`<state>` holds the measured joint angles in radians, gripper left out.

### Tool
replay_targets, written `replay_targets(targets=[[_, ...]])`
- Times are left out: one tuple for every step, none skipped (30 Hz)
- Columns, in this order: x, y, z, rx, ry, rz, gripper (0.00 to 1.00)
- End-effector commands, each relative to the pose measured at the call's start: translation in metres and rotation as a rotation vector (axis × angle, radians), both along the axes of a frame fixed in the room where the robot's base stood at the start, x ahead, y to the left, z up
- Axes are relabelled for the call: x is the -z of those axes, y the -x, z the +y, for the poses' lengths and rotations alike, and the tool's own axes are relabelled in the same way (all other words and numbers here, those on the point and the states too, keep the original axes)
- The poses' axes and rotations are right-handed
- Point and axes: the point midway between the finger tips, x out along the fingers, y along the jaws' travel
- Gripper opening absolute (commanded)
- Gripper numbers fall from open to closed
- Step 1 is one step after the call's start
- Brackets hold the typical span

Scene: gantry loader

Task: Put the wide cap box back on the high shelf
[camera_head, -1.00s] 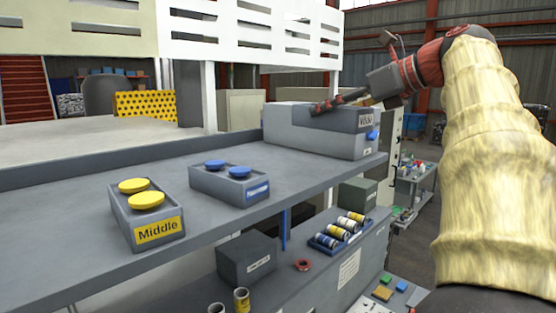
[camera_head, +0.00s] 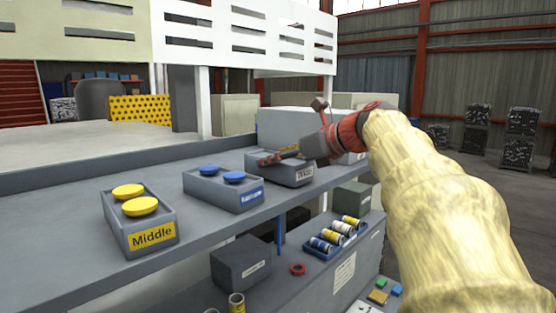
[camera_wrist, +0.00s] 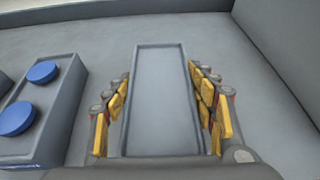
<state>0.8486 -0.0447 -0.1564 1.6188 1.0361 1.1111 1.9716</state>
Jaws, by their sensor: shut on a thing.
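The wide cap box (camera_head: 284,177) is a grey open box with a "Wide" label on its end. It is at the shelf's right part in the head view, between the blue-cap box and a larger grey box. My gripper (camera_head: 278,155) is shut on it. In the wrist view the box (camera_wrist: 158,90) lies between both yellow-padded fingers, and no caps show inside. It looks on or just above the high shelf (camera_head: 70,235); I cannot tell if it touches.
The blue-cap box (camera_head: 220,195) stands left of the wide box, with a gap. The yellow "Middle" box (camera_head: 140,235) is farther left. A larger grey box (camera_head: 285,122) stands behind on the right. A lower shelf holds a rack of cylinders (camera_head: 338,235).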

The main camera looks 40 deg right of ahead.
Motion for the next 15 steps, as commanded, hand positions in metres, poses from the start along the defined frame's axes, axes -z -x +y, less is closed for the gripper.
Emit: replay_targets(targets=[[0.0016, 0.0005, 0.0004, 0.001, 0.001, -0.002, 0.23], [0.0022, 0.0004, 0.0003, 0.001, 0.001, -0.002, 0.23], [0.0026, 0.0004, 0.0003, 0.001, 0.001, -0.003, 0.23], [0.0026, 0.0004, 0.0003, 0.000, 0.002, -0.003, 0.23], [0.0026, 0.0003, 0.0002, 0.000, 0.002, -0.003, 0.23], [0.0026, 0.0003, 0.0001, 0.001, 0.001, -0.003, 0.23], [0.0026, 0.0002, 0.0001, 0.001, 0.001, -0.002, 0.23], [0.0027, 0.0003, 0.0001, 0.001, 0.001, -0.002, 0.23], [0.0029, 0.0003, 0.0001, 0.001, 0.001, -0.002, 0.23], [0.0035, 0.0003, 0.0001, 0.001, 0.001, -0.002, 0.23], [0.0042, 0.0003, 0.0001, 0.001, 0.001, -0.002, 0.23], [0.0055, 0.0003, 0.0001, 0.001, 0.001, -0.002, 0.23], [0.0063, 0.0002, 0.0001, 0.001, 0.001, -0.002, 0.23], [0.0072, 0.0002, -0.0001, 0.001, 0.000, -0.002, 0.57], [0.0067, 0.0002, -0.0001, 0.001, 0.000, -0.002, 0.59]])
